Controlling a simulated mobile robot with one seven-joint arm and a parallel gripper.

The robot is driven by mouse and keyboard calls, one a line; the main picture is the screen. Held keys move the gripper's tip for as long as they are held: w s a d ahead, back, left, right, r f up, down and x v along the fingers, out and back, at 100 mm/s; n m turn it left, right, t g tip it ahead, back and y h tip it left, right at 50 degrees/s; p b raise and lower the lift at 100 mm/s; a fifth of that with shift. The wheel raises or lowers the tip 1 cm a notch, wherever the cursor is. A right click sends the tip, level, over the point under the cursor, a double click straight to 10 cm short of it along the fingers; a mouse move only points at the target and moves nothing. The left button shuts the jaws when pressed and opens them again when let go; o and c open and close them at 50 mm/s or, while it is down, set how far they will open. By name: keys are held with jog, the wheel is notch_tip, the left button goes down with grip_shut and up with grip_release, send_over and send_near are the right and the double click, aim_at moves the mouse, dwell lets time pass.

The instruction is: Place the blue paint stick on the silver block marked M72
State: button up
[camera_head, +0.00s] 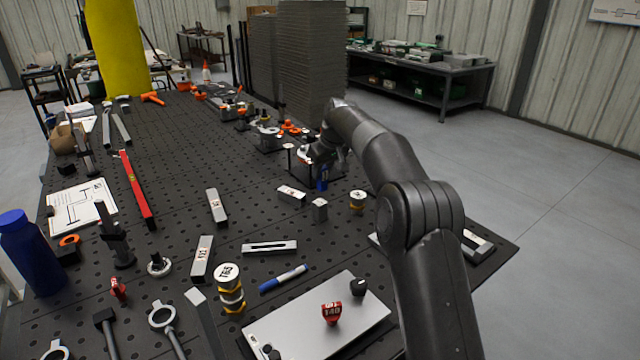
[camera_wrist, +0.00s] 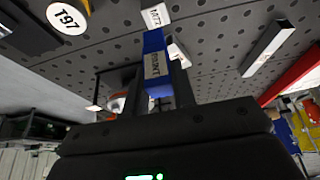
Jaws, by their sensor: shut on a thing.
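The blue paint stick (camera_wrist: 154,50), with a white label, is held between the fingers of my gripper (camera_wrist: 158,90) in the wrist view. It also shows as a blue piece (camera_head: 322,184) below my gripper (camera_head: 320,160) in the head view. The silver block marked M72 (camera_wrist: 155,14) shows just past the stick's far end; I cannot tell whether they touch. A small upright silver block (camera_head: 320,211) in front of my gripper in the head view appears to be the same one, its mark unreadable there.
A white-topped cylinder marked T97 (camera_wrist: 67,15) stands close to the M72 block; it also shows in the head view (camera_head: 357,201). Another silver block (camera_head: 291,194) lies to the left. Clamps and fixtures (camera_head: 268,135) stand behind. A blue marker (camera_head: 284,278) lies nearer.

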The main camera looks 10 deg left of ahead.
aim_at(320, 183)
jog(key=shift+w+a+f, duration=0.1)
jog(key=shift+a+f, duration=0.25)
jog(key=shift+f, duration=1.85)
jog(key=shift+f, duration=0.1)
jog(key=o, duration=1)
jog(key=v, duration=1.2)
